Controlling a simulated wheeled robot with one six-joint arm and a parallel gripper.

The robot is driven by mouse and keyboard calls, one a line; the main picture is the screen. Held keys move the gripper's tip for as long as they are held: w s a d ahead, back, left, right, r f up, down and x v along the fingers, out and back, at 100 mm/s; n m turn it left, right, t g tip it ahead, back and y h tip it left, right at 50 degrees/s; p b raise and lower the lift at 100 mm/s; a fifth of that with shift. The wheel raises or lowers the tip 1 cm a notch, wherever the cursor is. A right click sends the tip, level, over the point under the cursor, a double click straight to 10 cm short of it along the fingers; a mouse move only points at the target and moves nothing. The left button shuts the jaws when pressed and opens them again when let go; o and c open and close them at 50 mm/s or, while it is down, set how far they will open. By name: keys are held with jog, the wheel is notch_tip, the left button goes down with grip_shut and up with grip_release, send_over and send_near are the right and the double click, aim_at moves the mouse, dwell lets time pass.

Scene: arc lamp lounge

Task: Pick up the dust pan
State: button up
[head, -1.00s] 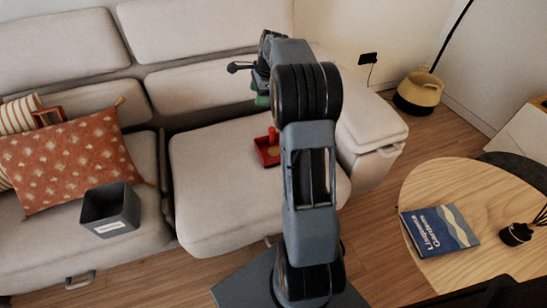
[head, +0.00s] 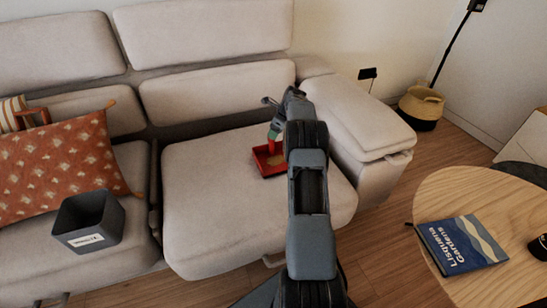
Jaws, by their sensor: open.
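The red dust pan (head: 268,161) lies on the right seat cushion of the sofa, close to the right armrest. A red upright part, which looks like its handle, rises at its back edge, and a tan patch shows inside the tray. My gripper (head: 272,134) is at the upper end of that red part, partly overlapping it in the picture. The gripper is open. Whether the fingers are around the handle or just beside it cannot be told. My arm hides the right side of the pan.
The grey sofa seat (head: 215,215) is otherwise clear around the pan. A dark grey bin (head: 88,222) and an orange cushion (head: 55,165) are on the left seat. The right armrest (head: 358,125) stands close by. A round wooden table (head: 440,195) with a blue book (head: 461,246) is at right.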

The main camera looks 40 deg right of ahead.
jog(key=shift+b+x, duration=1.6)
jog(key=shift+x, duration=1.6)
jog(key=shift+s+a+r, duration=0.1)
jog(key=shift+a+r, duration=0.05)
grip_shut()
